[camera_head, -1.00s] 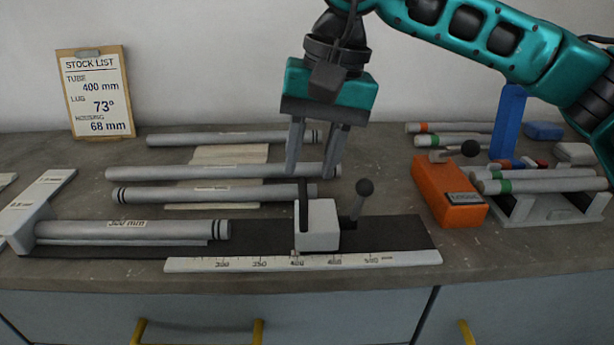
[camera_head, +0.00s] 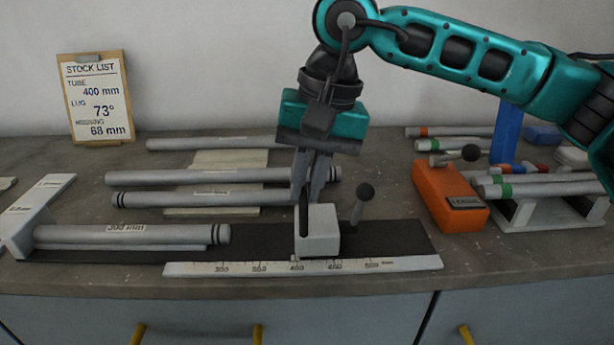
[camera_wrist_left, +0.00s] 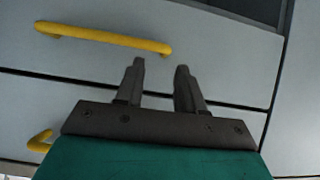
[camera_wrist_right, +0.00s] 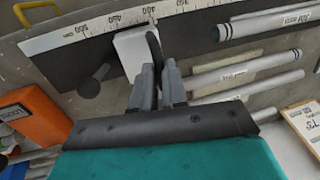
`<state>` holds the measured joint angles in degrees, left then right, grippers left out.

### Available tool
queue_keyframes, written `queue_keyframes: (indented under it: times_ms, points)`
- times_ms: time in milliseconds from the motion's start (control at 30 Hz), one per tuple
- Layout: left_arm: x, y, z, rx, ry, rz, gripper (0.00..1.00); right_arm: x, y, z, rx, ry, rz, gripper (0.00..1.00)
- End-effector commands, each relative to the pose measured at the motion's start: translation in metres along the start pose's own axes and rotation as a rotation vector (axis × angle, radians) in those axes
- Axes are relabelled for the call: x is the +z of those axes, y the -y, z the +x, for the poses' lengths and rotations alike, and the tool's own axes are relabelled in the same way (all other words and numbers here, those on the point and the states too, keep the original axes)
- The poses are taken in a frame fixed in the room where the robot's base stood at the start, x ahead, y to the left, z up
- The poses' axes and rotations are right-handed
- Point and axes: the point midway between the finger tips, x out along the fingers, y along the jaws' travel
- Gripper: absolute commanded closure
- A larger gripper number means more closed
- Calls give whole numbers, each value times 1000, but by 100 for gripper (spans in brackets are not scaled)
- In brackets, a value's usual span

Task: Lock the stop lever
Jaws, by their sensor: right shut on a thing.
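The white stop block (camera_head: 320,238) stands on the black rail near the 400 mark of the scale. A black upright bar (camera_head: 303,212), which looks like the stop lever, rises at its left side. A ball-knobbed handle (camera_head: 363,200) stands at its right. My right gripper (camera_head: 314,198) points down and is shut on the black bar, just above the block. The right wrist view shows the bar (camera_wrist_right: 153,45) running up to the fingertips (camera_wrist_right: 158,68); its held end is hidden. My left gripper (camera_wrist_left: 160,65) is open and empty, facing the cabinet drawers.
A grey tube (camera_head: 130,235) lies along the rail at the left, apart from the block. The white scale (camera_head: 300,267) runs along the front. More tubes (camera_head: 220,175) lie behind. An orange device (camera_head: 447,195) and a tube rack (camera_head: 550,213) stand to the right.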

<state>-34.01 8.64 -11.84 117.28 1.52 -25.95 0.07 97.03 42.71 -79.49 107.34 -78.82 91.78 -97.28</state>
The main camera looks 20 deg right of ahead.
Motion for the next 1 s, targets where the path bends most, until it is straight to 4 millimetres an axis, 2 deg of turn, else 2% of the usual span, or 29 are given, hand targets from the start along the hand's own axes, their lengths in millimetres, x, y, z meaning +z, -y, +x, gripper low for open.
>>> queue_keyframes:
  times_ms: [667, 933, 967, 1000]
  points:
    - [12, -1, 2, 2, 16, -4, 62, 0, -2, 2, -1, 0, 1, 100]
    - [2, -2, 2, 6, 3, -3, 62, 0, -2, -1, 1, -1, 2, 100]
    - [1, -2, 2, 6, 0, -3, 62, -1, -2, -1, 1, -2, 2, 86]
    - [-1, -2, 2, 6, -3, -2, 62, -1, -2, -1, 1, -2, 2, 82]
